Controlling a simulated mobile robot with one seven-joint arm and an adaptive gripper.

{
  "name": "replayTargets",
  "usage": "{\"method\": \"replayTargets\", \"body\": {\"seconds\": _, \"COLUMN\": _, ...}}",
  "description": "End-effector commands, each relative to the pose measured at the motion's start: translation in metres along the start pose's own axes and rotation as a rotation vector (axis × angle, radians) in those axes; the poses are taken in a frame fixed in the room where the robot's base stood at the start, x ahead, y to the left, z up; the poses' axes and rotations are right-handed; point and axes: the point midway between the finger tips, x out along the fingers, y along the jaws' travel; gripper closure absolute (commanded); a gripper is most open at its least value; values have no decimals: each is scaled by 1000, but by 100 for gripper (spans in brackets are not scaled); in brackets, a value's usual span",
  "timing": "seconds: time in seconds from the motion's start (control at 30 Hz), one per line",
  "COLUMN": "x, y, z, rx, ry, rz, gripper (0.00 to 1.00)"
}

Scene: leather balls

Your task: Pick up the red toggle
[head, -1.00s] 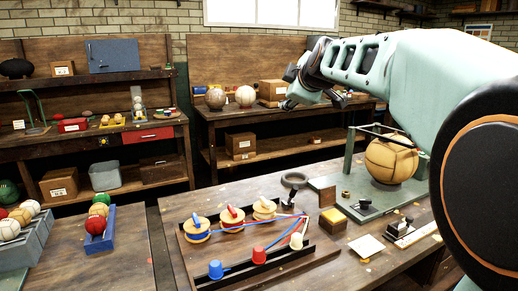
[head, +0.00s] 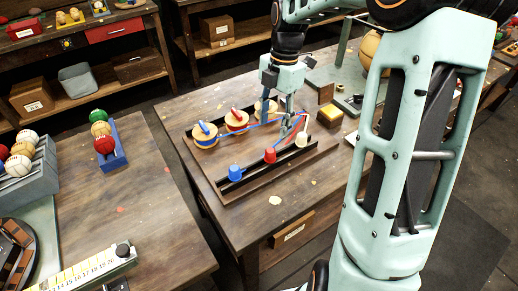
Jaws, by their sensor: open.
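The left spool (head: 205,141) has a blue toggle (head: 204,128) on top. The middle spool (head: 236,126) has a red toggle (head: 238,116) lying across its top. The right spool (head: 262,115) is partly behind my gripper. Blue and red cords run from the spools toward the right of the frame. My gripper (head: 287,130) points down, open, right of the right spool and close to the cords. Whether it touches a cord is unclear.
At left are a blue rack with balls (head: 112,160) and a grey ball tray (head: 30,180).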

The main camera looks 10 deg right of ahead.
Motion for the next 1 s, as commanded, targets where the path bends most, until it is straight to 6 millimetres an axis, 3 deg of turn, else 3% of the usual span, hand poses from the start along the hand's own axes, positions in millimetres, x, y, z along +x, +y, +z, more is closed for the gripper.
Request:
{"method": "replayTargets", "body": {"seconds": 0.23, "x": 38, "y": -3, "z": -2, "rx": -3, "ry": 7, "rz": -8, "gripper": 55}}
{"method": "replayTargets", "body": {"seconds": 0.53, "x": 65, "y": -4, "z": -3, "rx": -3, "ry": 6, "rz": -6, "gripper": 55}}
{"method": "replayTargets", "body": {"seconds": 0.73, "x": 95, "y": -8, "z": -5, "rx": -2, "ry": 5, "rz": -6, "gripper": 55}}
{"method": "replayTargets", "body": {"seconds": 1.0, "x": 107, "y": -7, "z": -4, "rx": -2, "ry": 3, "rz": -3, "gripper": 55}}
